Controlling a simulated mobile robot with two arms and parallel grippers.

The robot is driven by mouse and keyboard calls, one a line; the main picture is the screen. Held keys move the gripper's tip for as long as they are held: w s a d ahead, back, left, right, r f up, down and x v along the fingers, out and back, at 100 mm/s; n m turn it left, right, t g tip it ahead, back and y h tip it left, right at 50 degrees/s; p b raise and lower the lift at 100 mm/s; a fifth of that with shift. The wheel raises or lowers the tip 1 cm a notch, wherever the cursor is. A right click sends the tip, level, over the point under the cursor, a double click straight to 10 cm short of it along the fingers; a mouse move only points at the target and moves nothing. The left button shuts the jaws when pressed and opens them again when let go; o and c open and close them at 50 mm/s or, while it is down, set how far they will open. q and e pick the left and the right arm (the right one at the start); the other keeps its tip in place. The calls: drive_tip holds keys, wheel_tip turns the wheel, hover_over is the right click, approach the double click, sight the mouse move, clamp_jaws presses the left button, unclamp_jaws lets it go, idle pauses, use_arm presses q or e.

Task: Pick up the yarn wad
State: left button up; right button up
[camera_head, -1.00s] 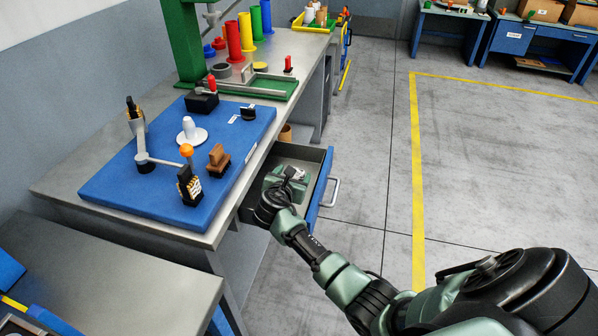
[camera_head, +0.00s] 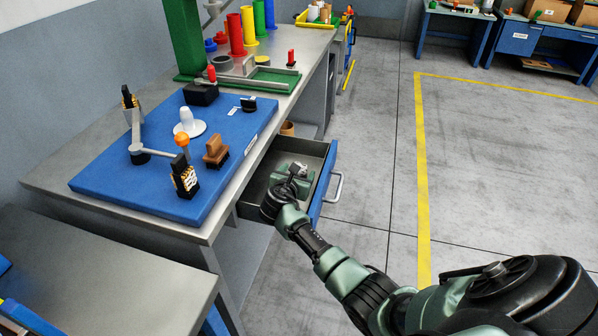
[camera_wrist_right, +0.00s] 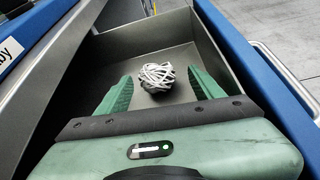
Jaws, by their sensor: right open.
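The yarn wad (camera_wrist_right: 158,76) is a pale grey-white tangled ball on the floor of the open drawer (camera_wrist_right: 178,29). In the right wrist view it lies ahead of and between the fingertips of my right gripper (camera_wrist_right: 162,85), which is open and not touching it. In the head view the right gripper (camera_head: 293,183) reaches down into the drawer (camera_head: 329,183), and the yarn wad (camera_head: 299,168) shows as a small pale shape beyond it. My left gripper is not in view.
The drawer walls stand close around my right gripper. A workbench (camera_head: 60,178) with a blue board (camera_head: 100,183) carrying several fixtures overhangs the drawer's left side. A grey table (camera_head: 100,262) stands at the front left. The floor to the right is clear.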

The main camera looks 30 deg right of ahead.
sight(300, 164)
drive_tip(key=x, duration=0.3)
drive_tip(key=b+x, duration=0.1)
drive_tip(key=x, duration=0.1)
drive_tip(key=shift+w+r, duration=0.3)
drive_tip(key=shift+w, duration=0.05)
drive_tip(key=c, duration=1.4)
